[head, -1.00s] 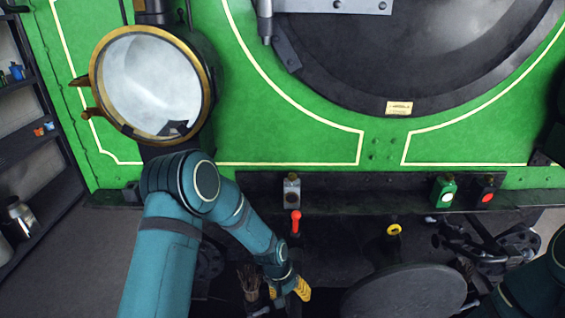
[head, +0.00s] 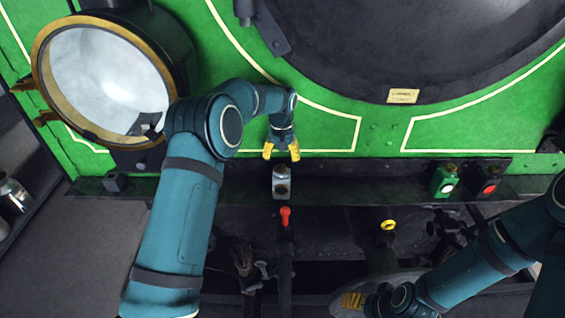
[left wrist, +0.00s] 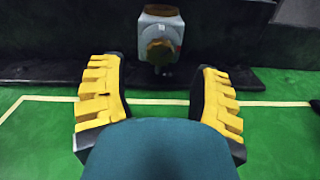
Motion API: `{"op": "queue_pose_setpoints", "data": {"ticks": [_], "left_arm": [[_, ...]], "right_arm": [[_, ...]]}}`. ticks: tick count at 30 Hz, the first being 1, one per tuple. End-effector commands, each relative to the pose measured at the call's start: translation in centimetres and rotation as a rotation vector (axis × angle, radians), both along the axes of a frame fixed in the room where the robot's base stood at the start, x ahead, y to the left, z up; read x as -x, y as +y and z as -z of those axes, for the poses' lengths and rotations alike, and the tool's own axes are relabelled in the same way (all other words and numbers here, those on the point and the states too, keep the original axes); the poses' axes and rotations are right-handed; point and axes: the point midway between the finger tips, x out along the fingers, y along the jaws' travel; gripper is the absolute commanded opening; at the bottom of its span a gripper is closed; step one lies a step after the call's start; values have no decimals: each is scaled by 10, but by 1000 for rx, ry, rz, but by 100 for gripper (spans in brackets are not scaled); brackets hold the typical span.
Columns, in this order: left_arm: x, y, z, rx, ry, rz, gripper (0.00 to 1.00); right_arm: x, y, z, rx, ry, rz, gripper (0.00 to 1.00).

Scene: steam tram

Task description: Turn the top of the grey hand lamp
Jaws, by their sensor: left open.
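The grey hand lamp (head: 281,184) stands on the dark ledge of the green engine front, below my left gripper (head: 281,153) in the head view. The gripper points down over the lamp's top, open, with its yellow fingers apart. In the left wrist view the grey lamp (left wrist: 162,20) lies ahead, beyond the open fingers (left wrist: 160,100), with a dull brass knob (left wrist: 160,52) on its near side, roughly centred in the gap. The fingers appear clear of the lamp. My right gripper (head: 358,300) is low in the head view; its finger opening is unclear.
A green lamp (head: 443,181) and a dark lamp with a red lens (head: 489,180) stand farther right on the ledge (head: 370,187). A large brass-rimmed headlamp (head: 100,85) is at the left. A red-handled lever (head: 285,217) and a yellow ring (head: 388,225) are below the ledge.

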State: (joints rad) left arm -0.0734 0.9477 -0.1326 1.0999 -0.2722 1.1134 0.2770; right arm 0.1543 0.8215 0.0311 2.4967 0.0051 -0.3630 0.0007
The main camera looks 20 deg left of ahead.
Motion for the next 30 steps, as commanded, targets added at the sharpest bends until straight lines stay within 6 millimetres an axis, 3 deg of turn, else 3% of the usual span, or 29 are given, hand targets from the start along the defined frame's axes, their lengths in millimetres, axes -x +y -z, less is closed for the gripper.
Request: {"op": "queue_pose_setpoints", "data": {"ticks": [9, 20, 26, 30], "left_arm": [[0, 0, 40, 1, 0, -1, 63], [0, 0, 45, 1, -1, 0, 63], [0, 0, 45, 1, -1, 0, 0], [0, 0, 45, 2, -2, 0, 0]], "right_arm": [[0, 0, -2, -1, -1, -1, 63], [0, 0, -2, -1, -1, -1, 63], [0, 0, -2, -1, -1, -1, 63], [0, 0, -2, -1, -1, -1, 63]]}}
